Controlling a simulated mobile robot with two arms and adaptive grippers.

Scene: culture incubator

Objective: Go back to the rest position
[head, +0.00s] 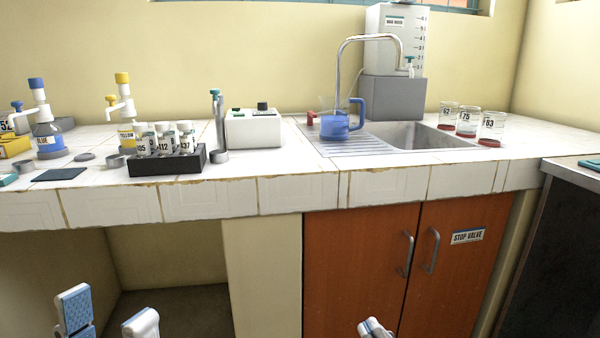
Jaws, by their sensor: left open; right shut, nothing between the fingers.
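My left gripper (108,318) shows at the bottom left of the head view, its two blue-and-white fingers spread apart with nothing between them. My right gripper (373,328) shows at the bottom, right of the middle, in front of the orange cabinet doors. Its fingers are together and hold nothing. Both grippers are low in the picture, below the counter edge and apart from everything on the counter. The arms behind them are out of the picture.
The tiled counter (300,185) carries a black rack (167,164) of labelled vials, pump bottles (47,135), a white device (254,130), a blue jug (340,124) by the sink (415,138) and several labelled glasses (467,122). A dark bench (550,250) stands at the right.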

